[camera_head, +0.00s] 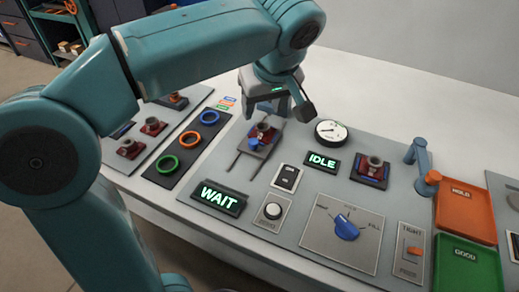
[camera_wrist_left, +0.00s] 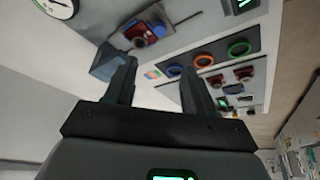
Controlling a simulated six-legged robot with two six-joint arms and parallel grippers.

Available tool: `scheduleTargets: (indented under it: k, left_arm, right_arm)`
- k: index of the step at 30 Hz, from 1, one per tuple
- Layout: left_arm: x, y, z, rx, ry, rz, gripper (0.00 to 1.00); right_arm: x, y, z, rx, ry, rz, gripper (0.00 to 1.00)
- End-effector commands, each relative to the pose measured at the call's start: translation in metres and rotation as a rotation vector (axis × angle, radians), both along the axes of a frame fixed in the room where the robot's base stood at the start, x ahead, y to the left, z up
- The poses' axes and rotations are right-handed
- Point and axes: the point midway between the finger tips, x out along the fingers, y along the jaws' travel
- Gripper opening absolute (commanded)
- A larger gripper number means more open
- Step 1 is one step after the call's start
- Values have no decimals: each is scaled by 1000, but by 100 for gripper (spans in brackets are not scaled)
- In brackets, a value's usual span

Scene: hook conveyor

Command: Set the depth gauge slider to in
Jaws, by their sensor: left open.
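A dark sliding carriage (camera_head: 249,146) on two thin rails bears a dark red part with a grey ring and a blue piece. The red part (camera_wrist_left: 138,35) also shows in the wrist view. A round white dial gauge (camera_head: 331,132) stands to its right on the panel; I cannot tell which piece is the depth gauge slider. My left gripper (camera_head: 268,112) hangs just behind the carriage. Its two fingers (camera_wrist_left: 158,85) are apart with nothing visible between them. A blue-grey block (camera_wrist_left: 108,62) shows by one finger; I cannot tell whether they touch. My right gripper is out of view.
The panel has a WAIT sign (camera_head: 219,198), an IDLE sign (camera_head: 322,161), a blue rotary knob (camera_head: 346,227) and a round button (camera_head: 273,211). Coloured rings (camera_head: 190,140) lie left. Orange (camera_head: 464,205) and green (camera_head: 466,265) trays stand right.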

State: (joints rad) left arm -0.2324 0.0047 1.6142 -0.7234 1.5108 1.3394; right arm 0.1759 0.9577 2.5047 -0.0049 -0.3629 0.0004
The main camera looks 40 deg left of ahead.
Motion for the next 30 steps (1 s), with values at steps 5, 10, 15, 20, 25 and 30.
scheduleTargets:
  k: [5,10,15,20,25,30]
  left_arm:
    - [3,7,-21,1,3,0,54]
    - [9,20,-58,-1,5,0,54]
    - [18,32,-96,0,7,-3,54]
    - [25,42,-126,0,6,-4,54]
    - [30,48,-145,-1,3,-6,54]
    - [31,51,-151,0,2,-7,54]
  right_arm:
    - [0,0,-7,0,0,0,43]
    - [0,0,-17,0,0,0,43]
    - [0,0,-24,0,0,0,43]
    - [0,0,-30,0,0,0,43]
    - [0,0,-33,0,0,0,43]
    - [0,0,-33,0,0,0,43]
